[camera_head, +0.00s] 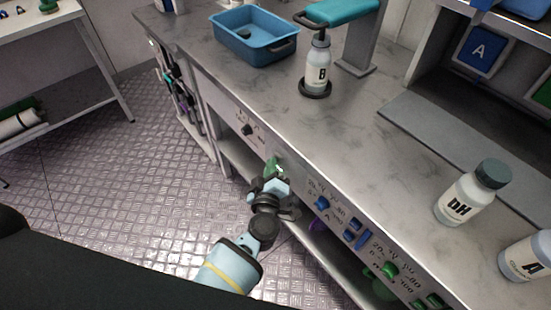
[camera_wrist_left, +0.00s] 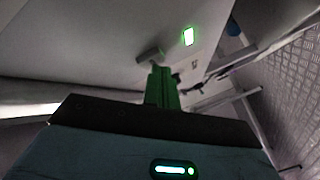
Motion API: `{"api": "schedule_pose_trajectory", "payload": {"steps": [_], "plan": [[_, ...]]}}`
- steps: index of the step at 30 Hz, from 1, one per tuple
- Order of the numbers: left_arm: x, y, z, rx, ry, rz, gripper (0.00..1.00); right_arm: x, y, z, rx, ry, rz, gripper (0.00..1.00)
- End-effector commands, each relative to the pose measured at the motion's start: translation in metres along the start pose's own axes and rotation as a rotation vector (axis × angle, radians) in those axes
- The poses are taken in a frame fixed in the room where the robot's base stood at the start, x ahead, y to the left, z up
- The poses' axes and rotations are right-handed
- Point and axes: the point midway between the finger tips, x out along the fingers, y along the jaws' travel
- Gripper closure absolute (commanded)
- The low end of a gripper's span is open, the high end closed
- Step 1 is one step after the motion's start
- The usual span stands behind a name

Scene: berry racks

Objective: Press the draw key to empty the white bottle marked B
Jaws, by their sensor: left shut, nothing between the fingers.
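The white bottle marked B (camera_head: 318,72) stands upright on a round black pad under a teal-topped grey stand (camera_head: 358,45) on the bench. My left gripper (camera_head: 274,166) is shut and empty, at the bench's front panel below and left of the bottle. In the left wrist view its green fingers (camera_wrist_left: 163,88) are together. A small grey block (camera_wrist_left: 150,53) on the panel is near the fingertips; contact cannot be told. No key label is readable there. My right gripper is not in view.
A blue tub (camera_head: 254,38) stands behind the bottle's left. Blue and green knobs line the front panel (camera_head: 350,222). The bench's middle is clear.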

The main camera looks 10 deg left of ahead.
Motion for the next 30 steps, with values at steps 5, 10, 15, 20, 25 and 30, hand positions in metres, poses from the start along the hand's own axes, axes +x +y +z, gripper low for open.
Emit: {"api": "schedule_pose_trajectory", "payload": {"steps": [5,10,15,20,25,30], "plan": [[0.0,0.001,0.0,0.0,0.0,0.001,1.0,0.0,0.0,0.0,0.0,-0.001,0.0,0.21],[0.0,0.001,0.0,0.0,0.0,0.001,1.0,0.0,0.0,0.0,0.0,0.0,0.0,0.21],[-0.004,-0.002,-0.003,0.0,0.0,0.001,1.0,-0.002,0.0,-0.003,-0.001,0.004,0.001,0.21],[-0.009,-0.005,-0.007,0.0,0.001,0.001,1.0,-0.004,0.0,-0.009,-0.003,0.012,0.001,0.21],[-0.012,-0.008,-0.009,0.0,0.0,0.001,1.0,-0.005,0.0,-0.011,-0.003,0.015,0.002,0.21],[-0.012,-0.009,-0.009,0.0,0.0,0.001,1.0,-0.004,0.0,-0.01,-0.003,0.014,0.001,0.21]]}}
